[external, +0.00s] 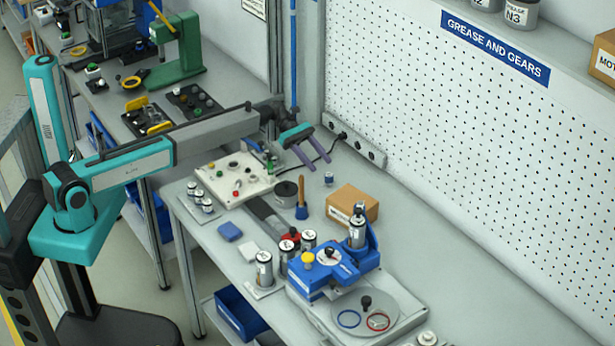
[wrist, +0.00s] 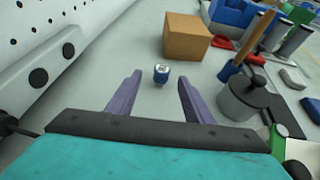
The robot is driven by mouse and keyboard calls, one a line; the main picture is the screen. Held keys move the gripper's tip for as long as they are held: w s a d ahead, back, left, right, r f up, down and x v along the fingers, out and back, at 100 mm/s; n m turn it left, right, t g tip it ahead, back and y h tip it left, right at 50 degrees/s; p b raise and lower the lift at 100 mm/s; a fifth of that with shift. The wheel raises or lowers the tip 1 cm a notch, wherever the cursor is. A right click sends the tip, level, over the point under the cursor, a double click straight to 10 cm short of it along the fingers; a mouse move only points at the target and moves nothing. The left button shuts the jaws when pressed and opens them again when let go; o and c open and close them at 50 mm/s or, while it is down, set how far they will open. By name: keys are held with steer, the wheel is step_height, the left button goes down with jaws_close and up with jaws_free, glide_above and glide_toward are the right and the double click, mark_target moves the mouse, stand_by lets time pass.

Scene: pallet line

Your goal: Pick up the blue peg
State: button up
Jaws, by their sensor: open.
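A small blue piece with a pale, metallic-looking top (external: 328,178), which looks like the blue peg, stands upright on the grey bench. It also shows in the wrist view (wrist: 161,75), ahead of my gripper and centred between the fingertips in the picture. My gripper (external: 318,166) is open, with its two purple fingers apart and nothing between them. In the external view the fingers point down and to the right, above and just behind the blue piece. No contact with it shows.
A cardboard box (external: 352,205) stands close to the blue piece. A wooden-handled tool with a blue end (external: 301,200) and a grey lidded pot (external: 286,194) stand to its left. A white board with knobs (external: 233,180) lies farther left. A power strip (external: 354,146) runs along the pegboard wall.

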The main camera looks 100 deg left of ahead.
mark_target(327, 173)
stand_by(0.3)
steer(key=shift+d+p+x, duration=0.2)
steer(key=shift+p+x, duration=0.65)
steer(key=shift+x, duration=0.4)
steer(key=shift+p+x, duration=0.45)
steer(key=shift+x, duration=0.8)
steer(key=c, duration=1.1)
steer(key=shift+r, duration=0.2)
steer(key=shift+c, duration=0.2)
step_height(327, 173, up, 10)
steer(key=b, duration=0.3)
steer(key=shift+f, duration=0.15)
